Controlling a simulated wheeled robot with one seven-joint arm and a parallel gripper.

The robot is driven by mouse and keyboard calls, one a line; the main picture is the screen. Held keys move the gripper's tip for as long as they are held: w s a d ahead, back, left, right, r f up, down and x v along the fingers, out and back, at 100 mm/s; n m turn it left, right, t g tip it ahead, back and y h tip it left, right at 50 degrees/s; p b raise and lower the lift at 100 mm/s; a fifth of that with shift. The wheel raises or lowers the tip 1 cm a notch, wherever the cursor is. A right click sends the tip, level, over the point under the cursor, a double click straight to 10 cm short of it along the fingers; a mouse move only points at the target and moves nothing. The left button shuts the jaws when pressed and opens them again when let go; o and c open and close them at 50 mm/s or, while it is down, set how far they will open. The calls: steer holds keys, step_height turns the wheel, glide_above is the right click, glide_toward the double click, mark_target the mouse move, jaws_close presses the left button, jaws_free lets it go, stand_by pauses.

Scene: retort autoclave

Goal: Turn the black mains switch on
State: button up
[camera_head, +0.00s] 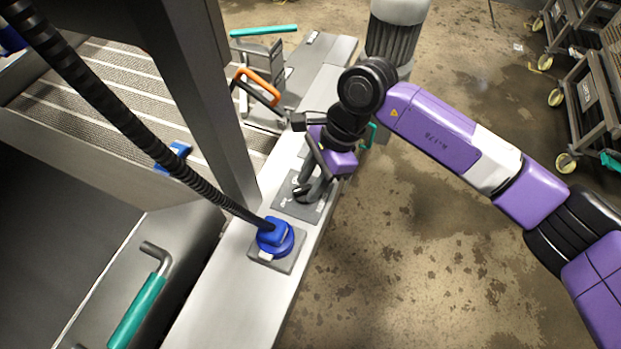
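A dark grey plate (289,207) with small white lettering lies on top of the narrow metal ledge. A black switch handle (303,194) appears to sit on this plate, partly covered by my gripper. My gripper (311,184) hangs at the end of my purple arm, its dark fingers pointing down at the plate. The fingers are at or very close to the handle. The dark parts overlap, so I cannot tell whether they touch it or grip it. The switch's exact setting is not readable.
A blue round connector (274,236) with a thick black ribbed hose stands on the ledge, nearer than the plate. An orange handle (262,84) and a grey post (393,40) are farther back. A teal-gripped lever (138,308) is at lower left. Floor right of the ledge is clear.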

jaws_close()
